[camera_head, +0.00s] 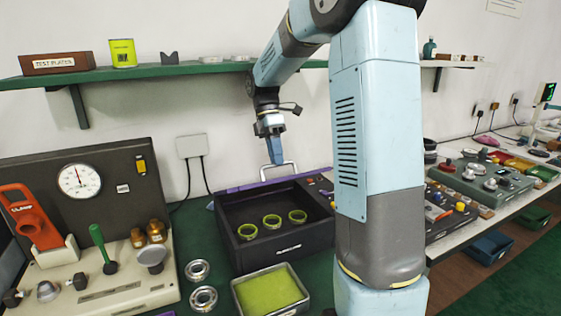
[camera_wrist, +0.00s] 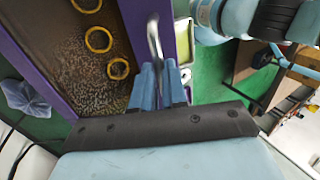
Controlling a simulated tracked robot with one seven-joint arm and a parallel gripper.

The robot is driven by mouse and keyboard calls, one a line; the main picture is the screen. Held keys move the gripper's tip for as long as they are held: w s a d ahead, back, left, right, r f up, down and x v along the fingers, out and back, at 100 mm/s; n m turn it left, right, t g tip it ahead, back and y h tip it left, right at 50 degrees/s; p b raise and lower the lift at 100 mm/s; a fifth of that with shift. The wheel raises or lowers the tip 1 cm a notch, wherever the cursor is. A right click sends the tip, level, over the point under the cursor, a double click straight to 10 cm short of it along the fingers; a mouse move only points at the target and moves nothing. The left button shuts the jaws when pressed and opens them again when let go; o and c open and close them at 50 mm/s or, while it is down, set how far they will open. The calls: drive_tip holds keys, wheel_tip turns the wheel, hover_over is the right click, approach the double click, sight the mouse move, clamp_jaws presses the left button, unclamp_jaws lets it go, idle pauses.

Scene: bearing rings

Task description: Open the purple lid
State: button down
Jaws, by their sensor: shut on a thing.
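The purple lid (camera_head: 255,183) shows as a narrow strip along the rear edge of an open black box (camera_head: 282,247). A silver arched handle (camera_head: 265,173) stands above the strip. My gripper (camera_head: 276,160) points down at this handle from above. In the wrist view, my gripper's blue fingers (camera_wrist: 158,88) are closed around the end of the silver handle (camera_wrist: 154,38), beside a purple strip of the lid (camera_wrist: 133,25). The lid's full face is not visible in the head view, so I cannot tell its exact angle. Yellow-green rings (camera_head: 272,222) lie inside the box.
A tray with a green pad (camera_head: 270,292) stands in front of the box, with metal bearing rings (camera_head: 203,298) to its left. A gauge panel (camera_head: 85,195) is at left. A green shelf (camera_head: 150,74) runs above on the wall. More equipment (camera_head: 483,178) stands at right.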

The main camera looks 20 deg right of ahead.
drive_tip(key=shift+w+d+f, duration=0.1)
drive_tip(key=shift+w+f, duration=0.1)
drive_tip(key=shift+w, duration=0.1)
drive_tip(key=c, duration=1.5)
unclamp_jaws()
drive_tip(key=shift+w+f, duration=0.15)
drive_tip(key=o, duration=0.3)
drive_tip(key=shift+o, duration=0.2)
